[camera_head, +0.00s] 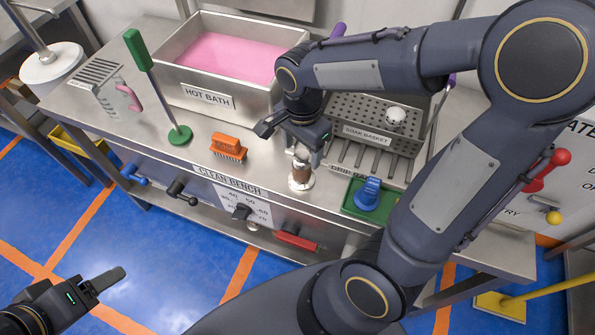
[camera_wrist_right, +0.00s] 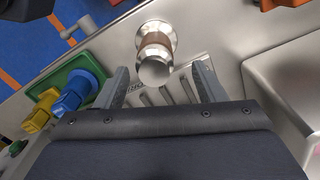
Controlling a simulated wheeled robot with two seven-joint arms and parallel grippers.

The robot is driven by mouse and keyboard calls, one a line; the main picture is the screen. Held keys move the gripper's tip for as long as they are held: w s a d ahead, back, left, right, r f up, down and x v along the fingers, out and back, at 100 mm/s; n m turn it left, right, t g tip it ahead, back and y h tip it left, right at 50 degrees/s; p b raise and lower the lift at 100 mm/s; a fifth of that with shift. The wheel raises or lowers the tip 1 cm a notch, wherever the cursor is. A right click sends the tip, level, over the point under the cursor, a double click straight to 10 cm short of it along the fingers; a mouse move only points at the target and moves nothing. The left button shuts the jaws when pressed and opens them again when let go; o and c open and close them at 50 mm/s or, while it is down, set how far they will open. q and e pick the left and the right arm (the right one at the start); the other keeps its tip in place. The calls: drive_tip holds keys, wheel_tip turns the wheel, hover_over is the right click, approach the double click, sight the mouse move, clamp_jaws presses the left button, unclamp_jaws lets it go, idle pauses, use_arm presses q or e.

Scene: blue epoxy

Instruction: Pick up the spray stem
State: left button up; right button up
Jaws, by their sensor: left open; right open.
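A steel upright piece with a brown band and round foot, which looks like the spray stem (camera_head: 301,174), stands upright on the bench near its front edge. It also shows in the right wrist view (camera_wrist_right: 155,45), at the top middle. My right gripper (camera_head: 294,146) is open and empty, just above and behind the stem. In the right wrist view its fingertips (camera_wrist_right: 162,70) are on either side of the stem's near end; I cannot tell whether they touch it. My left gripper (camera_head: 104,284) is open and empty, over the floor at the lower left.
A blue fitting (camera_head: 368,194) stands in a green tray (camera_head: 352,206) to the right. An orange brush (camera_head: 228,147) and a green-handled tool (camera_head: 179,136) are to the left. The hot bath (camera_head: 205,98) and soak basket (camera_head: 365,132) are behind. Knobs line the bench front.

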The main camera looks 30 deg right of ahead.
sight(302, 166)
drive_tip(key=f, duration=0.5)
drive_tip(key=shift+s+a+f, duration=0.1)
drive_tip(key=shift+s+f, duration=0.25)
drive_tip(key=shift+f, duration=0.05)
drive_tip(key=shift+r, duration=0.1)
drive_tip(key=c, duration=1.1)
